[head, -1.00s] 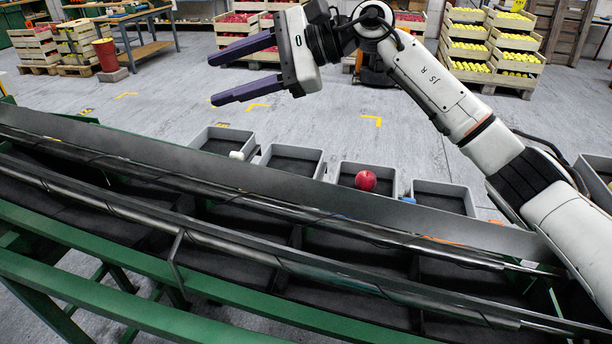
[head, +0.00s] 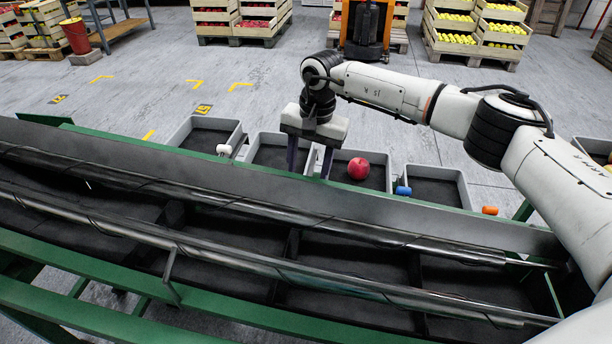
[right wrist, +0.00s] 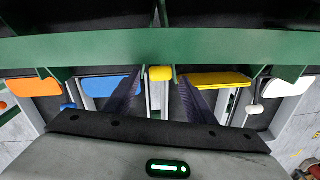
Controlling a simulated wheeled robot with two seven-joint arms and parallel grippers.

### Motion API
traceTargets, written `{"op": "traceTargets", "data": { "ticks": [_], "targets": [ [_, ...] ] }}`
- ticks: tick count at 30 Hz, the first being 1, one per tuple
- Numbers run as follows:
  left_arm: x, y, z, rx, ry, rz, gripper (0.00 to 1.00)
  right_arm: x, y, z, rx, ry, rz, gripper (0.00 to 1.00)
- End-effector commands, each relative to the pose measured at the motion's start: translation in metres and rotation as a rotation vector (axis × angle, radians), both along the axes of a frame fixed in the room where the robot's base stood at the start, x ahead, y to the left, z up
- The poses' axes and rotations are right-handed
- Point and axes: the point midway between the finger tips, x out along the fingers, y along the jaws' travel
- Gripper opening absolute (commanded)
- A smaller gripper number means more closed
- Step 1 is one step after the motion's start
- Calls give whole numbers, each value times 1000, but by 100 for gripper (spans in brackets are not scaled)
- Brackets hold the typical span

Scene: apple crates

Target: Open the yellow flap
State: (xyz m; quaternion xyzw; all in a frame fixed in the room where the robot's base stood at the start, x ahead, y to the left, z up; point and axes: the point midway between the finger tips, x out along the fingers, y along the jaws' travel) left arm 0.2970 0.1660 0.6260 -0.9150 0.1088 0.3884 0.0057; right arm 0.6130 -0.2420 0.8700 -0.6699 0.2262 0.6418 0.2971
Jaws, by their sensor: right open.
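The yellow flap (right wrist: 215,79) shows in the right wrist view, right of centre, below a green beam. A small yellow handle (right wrist: 160,74) on a pale lever sits just left of it. My right gripper (right wrist: 160,80) is open, its purple fingers on either side of the yellow handle; I cannot tell whether they touch it. In the head view my right gripper (head: 309,163) points down behind the grey rail, over the trays. The yellow flap and handle are hidden there. My left gripper is not in view.
An orange flap (right wrist: 35,87), a blue flap (right wrist: 111,85) and a white flap (right wrist: 287,86) line the green beam (right wrist: 220,47). A red apple (head: 358,169) lies in a grey tray (head: 390,170). White (head: 223,149), blue (head: 403,190) and orange (head: 490,210) handles show beyond the rail (head: 440,226).

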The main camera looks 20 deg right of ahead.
Motion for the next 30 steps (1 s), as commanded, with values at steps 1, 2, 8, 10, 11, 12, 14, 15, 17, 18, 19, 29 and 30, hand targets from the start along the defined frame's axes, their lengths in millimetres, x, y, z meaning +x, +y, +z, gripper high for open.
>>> {"op": "traceTargets", "data": {
  "ticks": [1,2,8,10,11,12,14,15,17,18,19,29,30],
  "targets": [
    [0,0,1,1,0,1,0,0,1,-8,-1,2,-1,50],
    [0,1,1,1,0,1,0,0,1,-12,-1,2,-1,50],
    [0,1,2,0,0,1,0,2,3,-28,0,0,-1,50],
    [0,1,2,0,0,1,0,2,3,-29,1,-1,-1,50],
    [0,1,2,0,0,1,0,2,3,-30,2,-1,-1,50],
    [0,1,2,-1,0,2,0,2,3,-30,2,-1,-1,50],
    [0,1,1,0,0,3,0,2,3,-30,2,-1,-1,50],
    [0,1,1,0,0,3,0,2,3,-30,2,-1,-1,50],
    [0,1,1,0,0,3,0,2,3,-30,2,-1,-1,48],
    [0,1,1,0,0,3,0,2,3,-30,2,-1,-1,42],
    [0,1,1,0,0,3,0,2,3,-29,2,-1,-1,37],
    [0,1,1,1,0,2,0,2,3,-29,2,-1,-1,0],
    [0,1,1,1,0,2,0,3,3,-29,2,-1,-1,0]
  ]
}}
